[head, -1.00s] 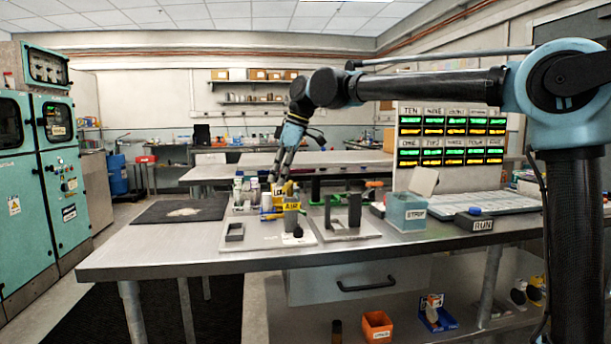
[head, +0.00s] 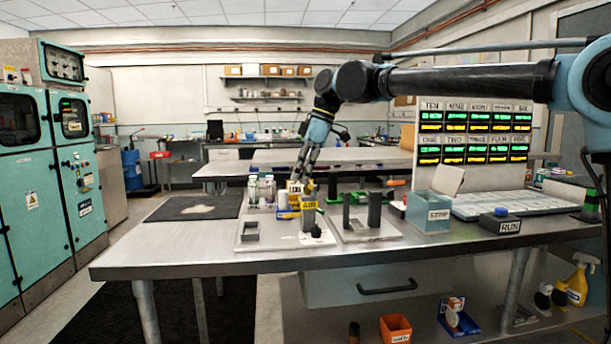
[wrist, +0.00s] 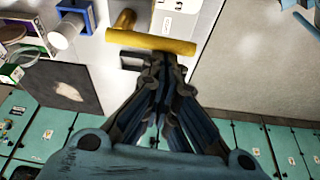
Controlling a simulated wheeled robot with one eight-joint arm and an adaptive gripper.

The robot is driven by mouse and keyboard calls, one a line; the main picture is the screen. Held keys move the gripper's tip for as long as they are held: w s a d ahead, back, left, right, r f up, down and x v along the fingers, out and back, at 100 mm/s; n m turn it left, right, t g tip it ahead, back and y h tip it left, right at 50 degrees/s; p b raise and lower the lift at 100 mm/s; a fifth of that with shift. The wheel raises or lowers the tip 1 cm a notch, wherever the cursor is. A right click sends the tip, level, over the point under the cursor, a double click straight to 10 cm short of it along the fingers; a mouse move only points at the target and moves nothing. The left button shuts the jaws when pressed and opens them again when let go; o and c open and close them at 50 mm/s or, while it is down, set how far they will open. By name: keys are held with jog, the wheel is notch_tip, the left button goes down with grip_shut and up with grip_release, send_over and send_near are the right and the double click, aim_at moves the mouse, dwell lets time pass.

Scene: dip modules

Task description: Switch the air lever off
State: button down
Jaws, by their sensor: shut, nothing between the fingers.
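The yellow AIR label (head: 309,205) is on a dark grey post on a pale plate at the middle of the bench in the head view. A yellow bar with a short stem (wrist: 150,42), seemingly the air lever, crosses the top of the wrist view. My gripper (head: 301,182) points down just above and behind the AIR label. In the wrist view my gripper (wrist: 165,62) has its fingertips together, empty, just below the bar's right half. I cannot tell whether they touch it. In the head view the lever is partly hidden among the fixtures.
Small bottles (head: 262,190) stand left of the lever. A fixture with two dark posts (head: 374,209) and a teal STAMP box (head: 428,211) stand to the right. A dark mat (head: 195,207) lies at the left. The bench front edge (head: 200,266) is clear.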

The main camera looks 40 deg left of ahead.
notch_tip(320, 180, up, 10)
jog(key=shift+a, duration=0.15)
dwell(0.8)
dwell(0.4)
